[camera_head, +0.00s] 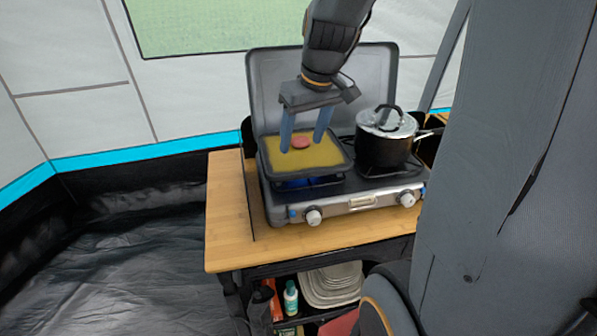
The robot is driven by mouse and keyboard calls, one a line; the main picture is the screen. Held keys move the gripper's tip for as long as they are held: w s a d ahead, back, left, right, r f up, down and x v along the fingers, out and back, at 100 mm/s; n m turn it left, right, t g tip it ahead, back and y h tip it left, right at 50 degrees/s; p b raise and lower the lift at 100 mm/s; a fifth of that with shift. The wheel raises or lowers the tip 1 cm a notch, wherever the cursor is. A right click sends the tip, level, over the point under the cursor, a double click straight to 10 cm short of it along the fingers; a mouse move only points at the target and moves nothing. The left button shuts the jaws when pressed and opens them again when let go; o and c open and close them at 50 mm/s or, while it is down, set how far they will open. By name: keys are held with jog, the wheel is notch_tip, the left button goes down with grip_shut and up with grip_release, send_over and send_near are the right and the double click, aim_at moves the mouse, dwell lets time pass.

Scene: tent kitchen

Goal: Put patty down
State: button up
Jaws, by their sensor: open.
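The patty (301,142) is a small reddish-brown disc lying on the yellow cooking surface of a square pan (325,153). The pan sits on the left burner of a grey camping stove (340,204). My gripper (302,148) is above the pan with its two blue fingers pointing down, spread apart. The fingers stand on either side of the patty, with a visible gap to it. Whether the fingertips touch the pan cannot be told.
A black pot (384,152) with a steel lid stands on the right burner, close to my gripper. The raised stove lid (268,88) is behind the pan. The wooden table (228,215) has bare room at its left and front. Bottles and containers sit on the shelf below.

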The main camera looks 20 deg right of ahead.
jog(key=s+a+f+m+g, duration=0.1)
jog(key=s+a+f, duration=0.6)
jog(key=s+f, duration=0.2)
jog(key=shift+s+a+f+g+h, duration=0.2)
jog(key=shift+s+a+g+h, duration=0.15)
jog(key=shift+s, duration=0.85)
jog(key=shift+o, duration=0.5)
jog(key=shift+f, duration=0.1)
jog(key=shift+w, duration=0.15)
